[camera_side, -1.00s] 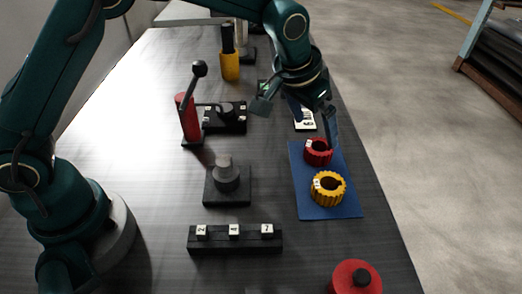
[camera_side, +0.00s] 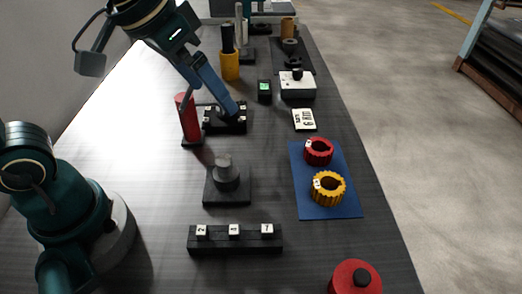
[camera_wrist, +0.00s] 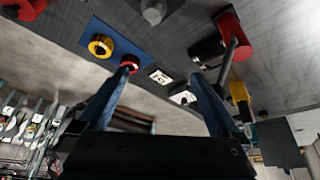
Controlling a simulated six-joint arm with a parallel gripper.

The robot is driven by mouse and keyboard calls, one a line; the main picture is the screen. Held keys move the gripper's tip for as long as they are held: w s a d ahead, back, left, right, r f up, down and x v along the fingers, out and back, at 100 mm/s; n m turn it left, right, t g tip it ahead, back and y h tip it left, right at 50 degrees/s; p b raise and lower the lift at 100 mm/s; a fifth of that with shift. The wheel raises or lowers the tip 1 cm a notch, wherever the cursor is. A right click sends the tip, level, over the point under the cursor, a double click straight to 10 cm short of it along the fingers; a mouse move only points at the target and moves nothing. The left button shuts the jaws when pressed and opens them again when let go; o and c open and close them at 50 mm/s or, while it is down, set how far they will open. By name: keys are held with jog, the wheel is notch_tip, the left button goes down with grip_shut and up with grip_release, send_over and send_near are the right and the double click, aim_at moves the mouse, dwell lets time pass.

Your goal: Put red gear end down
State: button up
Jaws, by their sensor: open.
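The red gear (camera_side: 319,151) is a short red ring with a dark hole and a small white tag. It rests on the far part of the blue mat (camera_side: 308,208), and I cannot tell which end faces down. The yellow gear (camera_side: 327,188) sits nearer on the same mat. My gripper (camera_side: 212,104) is open and empty, raised up and left of the mat, apart from both gears. In the wrist view my open fingers (camera_wrist: 161,76) frame the picture. The red gear (camera_wrist: 130,61) appears just past the left fingertip there, and the yellow gear (camera_wrist: 100,46) is beside it.
A red post (camera_side: 188,118) stands close below my gripper. A dark block with a grey peg (camera_side: 226,172), a rack with white tags (camera_side: 235,240) and a red knob part (camera_side: 355,278) stand nearer. A white card (camera_side: 304,120) lies beyond the mat.

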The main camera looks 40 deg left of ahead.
jog(key=s+a+f, duration=0.2)
jog(key=s+f, duration=0.1)
jog(key=s, duration=0.5)
jog(key=shift+s+a+n, duration=0.15)
jog(key=shift+a+n, duration=0.1)
jog(key=shift+n, duration=0.15)
